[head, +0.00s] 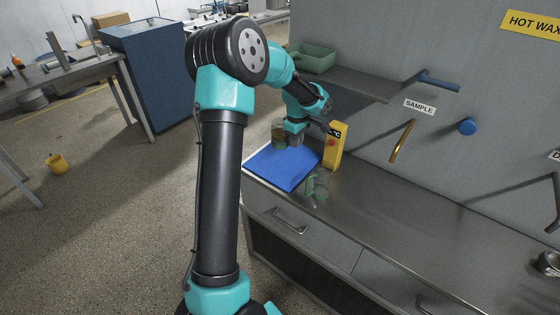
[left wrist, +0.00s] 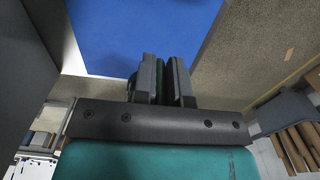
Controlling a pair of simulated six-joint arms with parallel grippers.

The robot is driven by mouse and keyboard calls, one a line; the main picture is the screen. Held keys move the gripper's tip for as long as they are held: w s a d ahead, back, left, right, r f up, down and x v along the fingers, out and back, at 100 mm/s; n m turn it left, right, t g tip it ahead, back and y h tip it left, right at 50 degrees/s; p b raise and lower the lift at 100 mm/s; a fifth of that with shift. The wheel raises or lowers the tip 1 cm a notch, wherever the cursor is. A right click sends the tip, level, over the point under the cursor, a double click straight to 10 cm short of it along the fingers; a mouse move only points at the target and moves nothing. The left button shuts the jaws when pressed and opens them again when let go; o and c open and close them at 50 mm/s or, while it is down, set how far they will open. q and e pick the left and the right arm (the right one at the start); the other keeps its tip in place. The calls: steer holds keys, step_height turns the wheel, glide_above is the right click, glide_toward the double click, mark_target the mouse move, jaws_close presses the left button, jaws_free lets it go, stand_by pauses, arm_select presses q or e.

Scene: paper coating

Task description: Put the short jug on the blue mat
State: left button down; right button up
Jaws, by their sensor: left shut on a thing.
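The blue mat (head: 280,171) lies flat at the near left end of the steel counter; it also fills the top of the left wrist view (left wrist: 130,30). My left gripper (head: 297,139) is over the far part of the mat. It is shut on a greenish glass vessel, which I take to be the short jug (head: 279,136). In the left wrist view only a dark green strip of the jug (left wrist: 161,82) shows between the fingers. I cannot tell whether its base touches the mat. A second clear green glass jug (head: 318,187) stands on the bare counter beside the mat. My right gripper is not in view.
A yellow box-like device (head: 335,146) stands close to the right of my left gripper. A shelf (head: 345,83) with a green tray (head: 312,58) is above. A brass spout (head: 402,141) juts from the wall. The counter (head: 400,210) to the right is mostly clear.

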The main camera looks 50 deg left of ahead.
arm_select(q)
steer(key=shift+a+f, duration=0.1)
steer(key=shift+a, duration=0.1)
glide_above(294, 171)
steer(key=shift+s+f, duration=0.1)
steer(key=shift+f, duration=3)
steer(key=shift+f, duration=1.85)
steer(key=shift+f, duration=0.1)
steer(key=c, duration=1.2)
jaws_free()
steer(key=shift+o, duration=0.2)
